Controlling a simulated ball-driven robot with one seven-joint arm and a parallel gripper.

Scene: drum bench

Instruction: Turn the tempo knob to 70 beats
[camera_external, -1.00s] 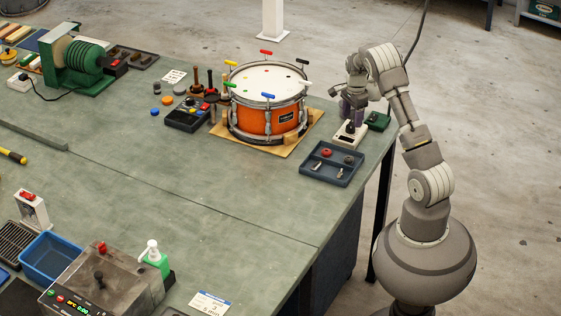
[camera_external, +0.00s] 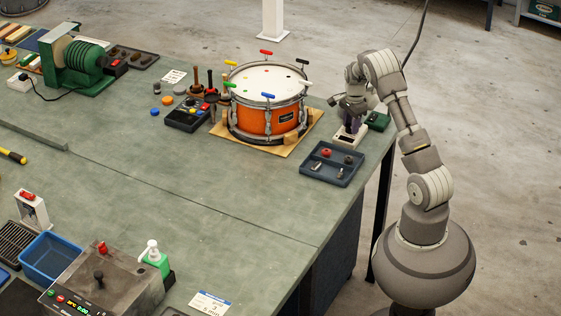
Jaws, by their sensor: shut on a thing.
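A small white device with a dark front panel (camera_external: 345,139) stands near the right end of the bench, behind the dark tray. My gripper (camera_external: 351,123) is over its top, pointing down, and is shut on a knob there. The knob is mostly hidden by the fingers, and its scale and any beat number are too small to read.
A dark tray (camera_external: 318,176) with small parts is in front of the device. A green box (camera_external: 378,121) stands close to its right. An orange drum (camera_external: 262,122) on a wooden board is to the left. The bench middle (camera_external: 200,190) is clear.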

